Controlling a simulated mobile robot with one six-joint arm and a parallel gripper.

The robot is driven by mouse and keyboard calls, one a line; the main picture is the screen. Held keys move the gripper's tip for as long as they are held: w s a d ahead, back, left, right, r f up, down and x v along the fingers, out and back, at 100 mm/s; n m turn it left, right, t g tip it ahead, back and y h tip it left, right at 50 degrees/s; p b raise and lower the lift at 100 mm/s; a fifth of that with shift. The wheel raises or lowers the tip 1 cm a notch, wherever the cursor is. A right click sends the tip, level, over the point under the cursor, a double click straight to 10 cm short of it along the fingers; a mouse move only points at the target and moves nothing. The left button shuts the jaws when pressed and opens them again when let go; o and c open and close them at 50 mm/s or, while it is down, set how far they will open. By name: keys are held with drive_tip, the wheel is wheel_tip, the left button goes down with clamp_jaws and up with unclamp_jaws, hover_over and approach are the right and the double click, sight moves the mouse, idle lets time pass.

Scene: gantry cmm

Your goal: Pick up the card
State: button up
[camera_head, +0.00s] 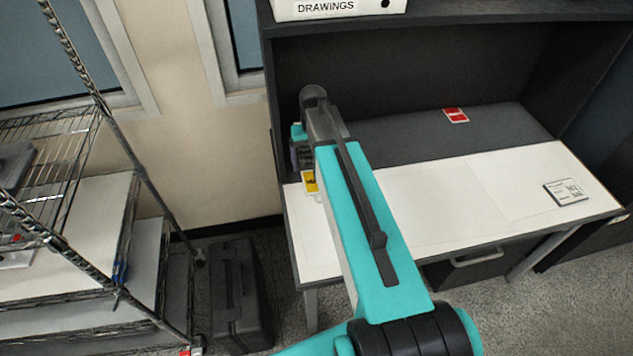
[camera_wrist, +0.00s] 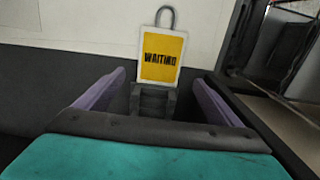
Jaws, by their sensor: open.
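A card with a yellow face reading "WAITING", a white border and a grey loop at its top shows in the wrist view (camera_wrist: 162,58). In the head view a small yellow-and-white piece of it (camera_head: 310,183) shows at the left end of the desk, partly hidden by my arm. My gripper (camera_wrist: 159,78) is open, its two purple fingers apart. In the wrist view the card appears between and beyond the fingertips, and nothing is held. I cannot tell whether the fingers touch it. In the head view my gripper (camera_head: 298,152) is mostly hidden behind my arm.
The desk (camera_head: 435,235) has a white top with clear room. A red-and-white card (camera_head: 456,115) lies at the back. A white labelled block (camera_head: 566,193) lies at the right. A wire rack (camera_head: 60,125) and a dark case (camera_head: 238,295) stand on the left.

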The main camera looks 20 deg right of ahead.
sight(310, 184)
drive_tip(key=shift+f, duration=0.1)
drive_tip(key=shift+s+d+f+p, duration=0.1)
drive_tip(key=shift+s+f+p, duration=0.05)
drive_tip(key=shift+f+p, duration=1.05)
drive_tip(key=shift+f, duration=1.3)
drive_tip(key=shift+c, duration=0.2)
drive_tip(key=c, duration=1.2)
drive_tip(key=shift+r, duration=0.1)
